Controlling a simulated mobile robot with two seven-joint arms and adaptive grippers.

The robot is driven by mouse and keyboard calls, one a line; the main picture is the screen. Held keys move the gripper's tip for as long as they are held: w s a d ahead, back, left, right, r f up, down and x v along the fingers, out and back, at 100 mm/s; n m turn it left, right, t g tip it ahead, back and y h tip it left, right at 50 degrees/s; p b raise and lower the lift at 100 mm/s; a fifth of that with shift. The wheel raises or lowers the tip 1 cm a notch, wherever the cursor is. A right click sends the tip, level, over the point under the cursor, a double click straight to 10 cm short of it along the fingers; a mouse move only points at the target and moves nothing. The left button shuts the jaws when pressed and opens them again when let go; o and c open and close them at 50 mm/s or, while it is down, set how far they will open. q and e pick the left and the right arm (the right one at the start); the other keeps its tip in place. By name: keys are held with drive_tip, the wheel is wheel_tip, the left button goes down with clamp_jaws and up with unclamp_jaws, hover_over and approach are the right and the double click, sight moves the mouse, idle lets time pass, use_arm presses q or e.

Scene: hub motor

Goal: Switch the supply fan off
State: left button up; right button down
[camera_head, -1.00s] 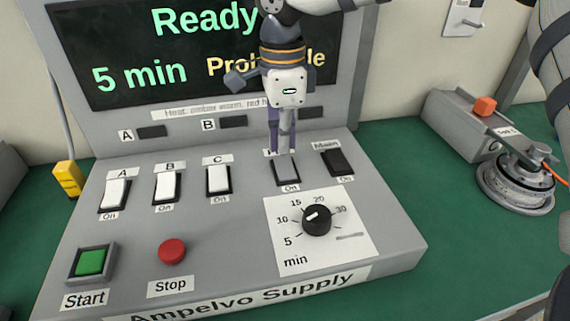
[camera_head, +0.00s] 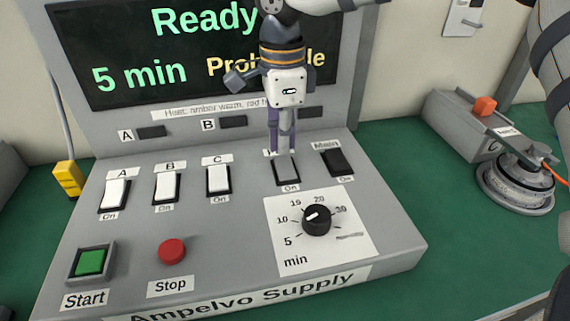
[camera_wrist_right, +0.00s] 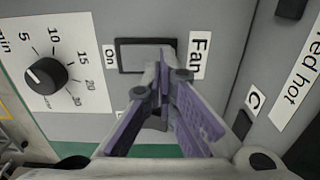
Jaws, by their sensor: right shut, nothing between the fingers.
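The supply fan switch (camera_head: 287,172) is a grey rocker on the sloping panel of the Ampelvo Supply, between the white C switch and the black Main switch. In the right wrist view the fan switch (camera_wrist_right: 138,56) lies beside its "Fan" and "On" labels. My right gripper (camera_head: 284,150) points down at the far end of this switch, its fingers shut and empty. In the wrist view its fingertips (camera_wrist_right: 162,62) overlap the switch's edge; I cannot tell whether they touch it. The gripper partly hides the Fan label in the head view. My left gripper is out of view.
White switches A (camera_head: 115,193), B (camera_head: 167,186) and C (camera_head: 218,179) stand left of the fan switch, and the Main switch (camera_head: 337,161) is close on its right. The timer knob (camera_head: 317,219) sits in front. The green Start button (camera_head: 91,262) and red Stop button (camera_head: 172,251) are at the front left.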

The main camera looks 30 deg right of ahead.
sight(283, 159)
drive_tip(key=shift+f, duration=1.15)
idle(0.4)
wheel_tip(283, 159, up, 5)
drive_tip(key=shift+p, duration=0.5)
drive_tip(key=shift+r, duration=1.05)
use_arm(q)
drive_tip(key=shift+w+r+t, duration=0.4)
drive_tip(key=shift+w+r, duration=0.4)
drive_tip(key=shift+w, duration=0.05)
